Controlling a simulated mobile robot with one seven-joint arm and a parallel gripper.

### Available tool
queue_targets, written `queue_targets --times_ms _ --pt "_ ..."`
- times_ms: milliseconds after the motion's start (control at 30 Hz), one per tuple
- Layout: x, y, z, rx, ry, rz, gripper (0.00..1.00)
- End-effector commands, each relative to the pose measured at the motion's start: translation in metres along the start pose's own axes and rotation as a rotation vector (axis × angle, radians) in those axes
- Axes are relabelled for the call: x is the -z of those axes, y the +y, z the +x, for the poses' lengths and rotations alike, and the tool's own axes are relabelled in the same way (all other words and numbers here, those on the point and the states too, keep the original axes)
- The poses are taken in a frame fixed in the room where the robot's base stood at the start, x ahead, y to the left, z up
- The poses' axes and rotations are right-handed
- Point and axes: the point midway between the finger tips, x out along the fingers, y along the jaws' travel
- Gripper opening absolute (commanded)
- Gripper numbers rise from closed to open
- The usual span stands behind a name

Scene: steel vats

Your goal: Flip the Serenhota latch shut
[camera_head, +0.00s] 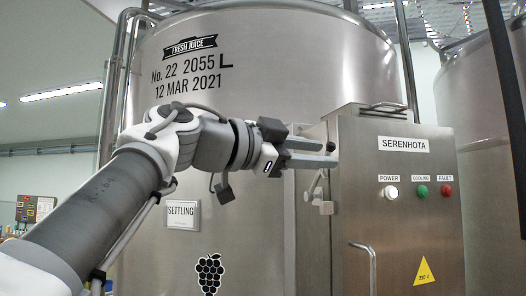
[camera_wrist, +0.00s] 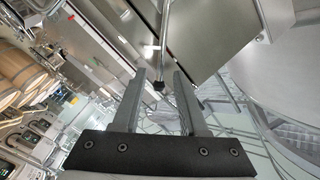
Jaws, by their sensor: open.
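The Serenhota cabinet (camera_head: 395,220) is a steel box with a SERENHOTA label. The latch (camera_head: 320,195) is a small metal lever on a bracket at its left side. The lever slants up behind my fingers, and a black knob (camera_head: 331,146) shows beside the fingertips. My gripper (camera_head: 332,152) is open and points right, at the cabinet's left edge. In the wrist view, a thin rod with a black tip (camera_wrist: 159,86) reaches between the two open fingers of my gripper (camera_wrist: 159,75). I cannot tell whether either finger touches it.
A large steel vat (camera_head: 250,90) stands behind my arm, with a SETTLING sign (camera_head: 183,214). A bent metal handle (camera_head: 367,262) stands out from the cabinet front below the latch. Power, cooling and fault buttons (camera_head: 421,191) sit to the right. Another vat (camera_head: 490,120) stands at the right.

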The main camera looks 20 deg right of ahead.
Motion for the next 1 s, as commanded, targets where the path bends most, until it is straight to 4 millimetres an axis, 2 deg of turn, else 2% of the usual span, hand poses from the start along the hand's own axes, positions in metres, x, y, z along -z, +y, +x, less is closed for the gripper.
queue_targets --times_ms 133,433,467,667,700,1000 --pt "0.0001 0.0001 0.0111 -0.001 -0.001 0.000 0.42" --pt "-0.0002 0.0002 0.0132 0.000 -0.001 0.000 0.42" --pt "-0.0002 0.0002 0.0132 0.000 -0.001 0.000 0.39" --pt "-0.0001 0.0001 0.0129 0.000 -0.001 0.000 0.03" --pt "0.0000 0.0001 0.0129 0.000 0.000 0.000 0.00" --pt "0.0005 0.0000 0.0128 0.000 0.001 0.000 0.00"
